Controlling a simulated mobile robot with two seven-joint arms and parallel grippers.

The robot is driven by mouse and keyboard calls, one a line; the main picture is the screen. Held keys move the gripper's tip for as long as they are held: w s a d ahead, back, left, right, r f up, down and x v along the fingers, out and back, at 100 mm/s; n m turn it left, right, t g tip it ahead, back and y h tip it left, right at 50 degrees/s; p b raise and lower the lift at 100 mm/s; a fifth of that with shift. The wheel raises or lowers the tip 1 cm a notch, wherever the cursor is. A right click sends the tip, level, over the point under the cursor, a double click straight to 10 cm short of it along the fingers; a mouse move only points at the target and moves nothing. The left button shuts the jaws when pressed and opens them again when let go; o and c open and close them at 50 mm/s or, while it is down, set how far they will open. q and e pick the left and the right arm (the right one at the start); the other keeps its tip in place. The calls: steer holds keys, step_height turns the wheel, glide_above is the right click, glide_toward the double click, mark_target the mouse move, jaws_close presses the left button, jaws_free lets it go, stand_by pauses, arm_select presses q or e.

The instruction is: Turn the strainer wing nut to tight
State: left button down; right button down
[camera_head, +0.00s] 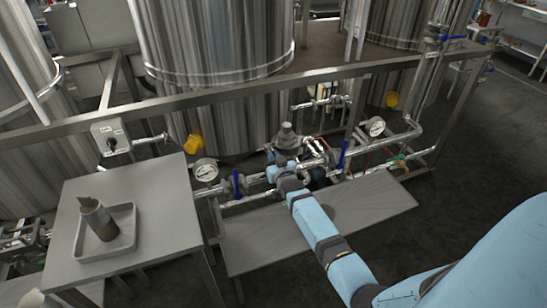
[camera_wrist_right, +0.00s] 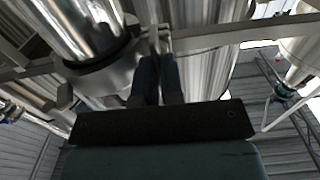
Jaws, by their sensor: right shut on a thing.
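My right arm reaches from the lower right to the pipework under the middle tank. My right gripper (camera_head: 280,162) is there, low beside a grey domed fitting (camera_head: 287,136) on the pipe line. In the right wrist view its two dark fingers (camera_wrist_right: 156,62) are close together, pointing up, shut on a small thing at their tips. This is at the strainer wing nut's place, but the nut is mostly hidden by the fingers, so its angle cannot be told. A shiny metal cylinder (camera_wrist_right: 80,25) stands just left of the fingers. My left gripper is not in view.
A steel frame rail (camera_head: 230,98) crosses above the pipework. Pressure gauges (camera_head: 205,170) and blue-handled valves (camera_head: 342,155) flank the gripper. A low grey bench (camera_head: 320,228) lies below the arm. A side table (camera_head: 165,195) holds a tray with a cup.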

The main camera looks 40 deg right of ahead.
steer(key=c, duration=1.3)
jaws_free()
steer(key=shift+o, duration=0.2)
steer(key=v, duration=1.4)
steer(key=s+a+r+n+g+y+p, duration=0.2)
steer(key=s+a+p, duration=0.4)
steer(key=s+a, duration=0.4)
steer(key=s+a+r+n+g+y+p, duration=0.2)
steer(key=s+a+n+g+y+p, duration=0.1)
steer(key=s+a, duration=0.7)
steer(key=s+g+y+p, duration=0.1)
steer(key=s+y+p, duration=0.1)
steer(key=s, duration=0.1)
steer(key=shift+s+a+n+y+p, duration=0.3)
steer(key=shift+s+a+n+p, duration=0.1)
